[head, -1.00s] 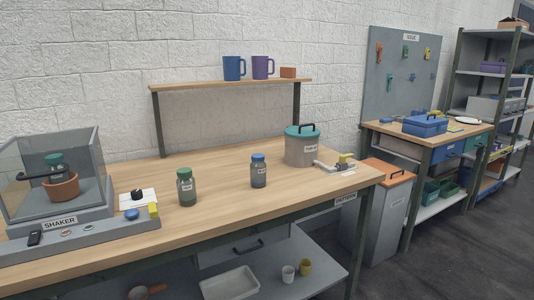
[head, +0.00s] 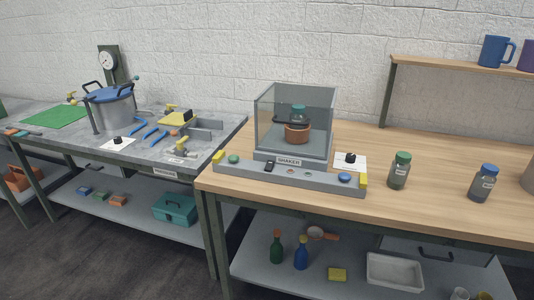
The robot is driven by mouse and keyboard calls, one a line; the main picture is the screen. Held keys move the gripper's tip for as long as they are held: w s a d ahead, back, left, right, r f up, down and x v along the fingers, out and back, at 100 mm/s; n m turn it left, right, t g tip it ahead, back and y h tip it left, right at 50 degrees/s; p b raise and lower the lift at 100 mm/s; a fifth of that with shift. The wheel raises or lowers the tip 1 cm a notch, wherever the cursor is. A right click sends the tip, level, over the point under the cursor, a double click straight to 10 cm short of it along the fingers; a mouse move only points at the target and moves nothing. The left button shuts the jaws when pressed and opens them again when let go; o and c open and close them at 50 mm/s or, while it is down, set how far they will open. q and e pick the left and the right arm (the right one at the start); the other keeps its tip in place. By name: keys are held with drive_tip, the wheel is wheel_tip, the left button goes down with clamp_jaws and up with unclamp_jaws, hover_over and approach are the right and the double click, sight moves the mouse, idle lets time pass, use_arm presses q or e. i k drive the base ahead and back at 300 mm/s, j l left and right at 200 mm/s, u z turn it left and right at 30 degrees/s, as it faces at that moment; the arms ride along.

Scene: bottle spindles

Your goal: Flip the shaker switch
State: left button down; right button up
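The shaker is a grey unit with a clear box (head: 265,115) on the wooden bench. A long grey panel (head: 325,184) lies in front, below the SHAKER label (head: 289,162). On the panel are a black switch (head: 269,166), small round lights or buttons (head: 291,171), a green knob (head: 233,159) and a blue knob (head: 344,177). Yellow blocks (head: 363,180) cap its ends. The switch's position is too small to tell. Neither gripper is in view.
A green-capped bottle (head: 399,171) and a blue-capped bottle (head: 483,183) stand to the right. A left table (head: 60,145) carries a large pot (head: 108,108) and tools. A gap separates the tables.

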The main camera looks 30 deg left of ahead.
sight(269, 165)
drive_tip(key=u, duration=0.85)
